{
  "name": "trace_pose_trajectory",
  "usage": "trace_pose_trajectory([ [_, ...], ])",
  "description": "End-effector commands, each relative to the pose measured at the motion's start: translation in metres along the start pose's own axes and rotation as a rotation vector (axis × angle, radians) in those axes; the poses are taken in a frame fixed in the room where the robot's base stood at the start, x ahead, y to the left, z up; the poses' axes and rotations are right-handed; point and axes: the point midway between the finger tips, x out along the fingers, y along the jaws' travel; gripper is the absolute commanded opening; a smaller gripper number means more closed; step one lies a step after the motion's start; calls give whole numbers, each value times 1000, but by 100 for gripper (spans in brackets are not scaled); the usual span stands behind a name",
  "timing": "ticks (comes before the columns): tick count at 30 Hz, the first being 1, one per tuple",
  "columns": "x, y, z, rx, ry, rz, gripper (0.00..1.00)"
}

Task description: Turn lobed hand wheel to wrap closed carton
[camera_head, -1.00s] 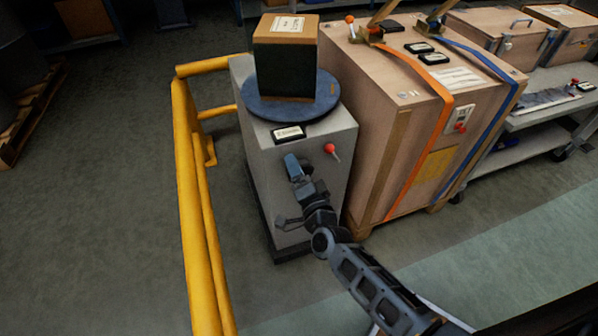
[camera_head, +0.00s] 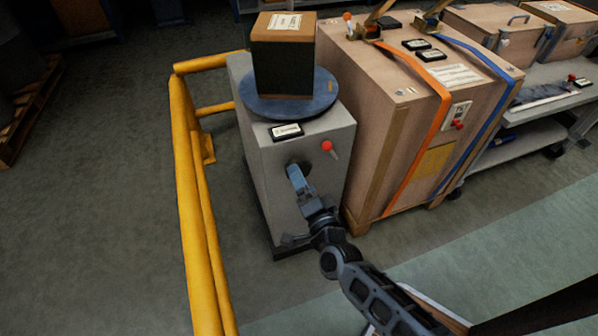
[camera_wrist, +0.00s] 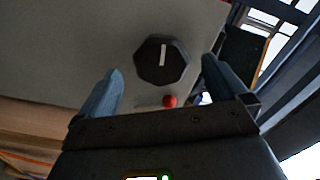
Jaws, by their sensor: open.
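The lobed hand wheel (camera_wrist: 161,61) is a dark knob with a pale stripe on the front of the grey cabinet. In the head view only a dark part of it (camera_head: 299,165) shows, mostly behind my gripper (camera_head: 294,172). In the wrist view my gripper (camera_wrist: 160,84) is open and empty, with its blue fingers on either side below the wheel and apart from it. The carton (camera_head: 284,55), dark-sided with a brown top and white label, stands on a blue round turntable (camera_head: 318,105) on top of the grey cabinet (camera_head: 328,170).
A red-knobbed lever (camera_head: 327,147) sticks out of the cabinet front right of the wheel; its red knob also shows in the wrist view (camera_wrist: 169,101). A yellow rail (camera_head: 190,210) runs along the left. A large strapped wooden crate (camera_head: 385,85) stands close on the right.

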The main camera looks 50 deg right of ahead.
Motion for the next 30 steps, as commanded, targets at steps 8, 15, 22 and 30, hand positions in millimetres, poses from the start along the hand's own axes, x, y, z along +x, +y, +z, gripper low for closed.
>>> trace_pose_trajectory([
  [8,-27,0,0,1,0,0,100],
  [15,-28,0,0,1,0,-1,100],
  [22,-28,0,0,1,0,-1,100],
  [30,-28,0,0,0,0,-1,100],
])
